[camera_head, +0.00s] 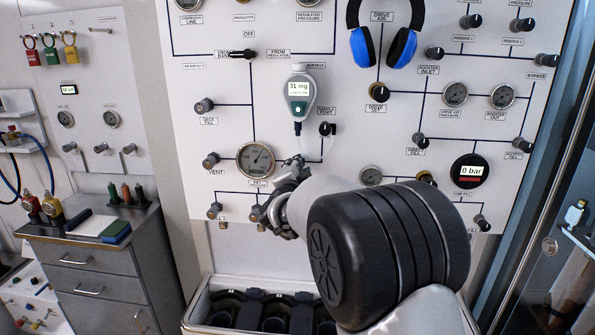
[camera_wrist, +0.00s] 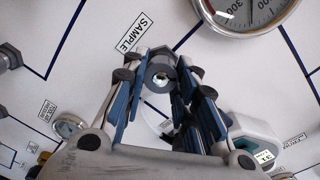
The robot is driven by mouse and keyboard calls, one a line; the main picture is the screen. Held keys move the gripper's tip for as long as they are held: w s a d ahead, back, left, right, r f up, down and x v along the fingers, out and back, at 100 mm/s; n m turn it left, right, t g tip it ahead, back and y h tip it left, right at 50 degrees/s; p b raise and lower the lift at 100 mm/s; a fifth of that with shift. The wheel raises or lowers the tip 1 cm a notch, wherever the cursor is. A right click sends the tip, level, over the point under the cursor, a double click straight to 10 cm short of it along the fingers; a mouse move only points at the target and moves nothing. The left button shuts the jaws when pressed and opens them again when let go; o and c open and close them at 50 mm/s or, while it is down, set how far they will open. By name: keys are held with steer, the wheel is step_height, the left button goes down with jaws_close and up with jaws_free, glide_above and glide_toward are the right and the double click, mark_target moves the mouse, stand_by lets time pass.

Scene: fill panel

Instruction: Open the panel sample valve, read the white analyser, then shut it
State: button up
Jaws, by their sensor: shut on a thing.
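My gripper (camera_wrist: 160,85) is shut on the sample valve knob (camera_wrist: 161,70), a dark grey round knob beside the SAMPLE label. In the head view my gripper (camera_head: 274,217) is at the lower middle of the panel, below a large round gauge (camera_head: 255,160), and mostly hides that knob. The white analyser (camera_head: 299,92) hangs on the panel above; its screen shows 31 mg, with smaller text too small to read. The analyser also shows at the lower right of the wrist view (camera_wrist: 255,136).
Blue headphones (camera_head: 385,40) hang at the top. Several other knobs and gauges surround my arm, including a black round display (camera_head: 469,171) reading 0 bar. An open bin (camera_head: 205,302) with dark contents stands below. A grey drawer cabinet (camera_head: 85,262) is at the left.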

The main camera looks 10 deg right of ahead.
steer(key=shift+f+m+y, duration=0.1)
steer(key=shift+m+y, duration=0.2)
steer(key=shift+m, duration=3.8)
steer(key=o, duration=1)
steer(key=shift+o, duration=0.2)
steer(key=shift+s, duration=0.1)
steer(key=v, duration=1.1)
steer(key=shift+s, duration=0.4)
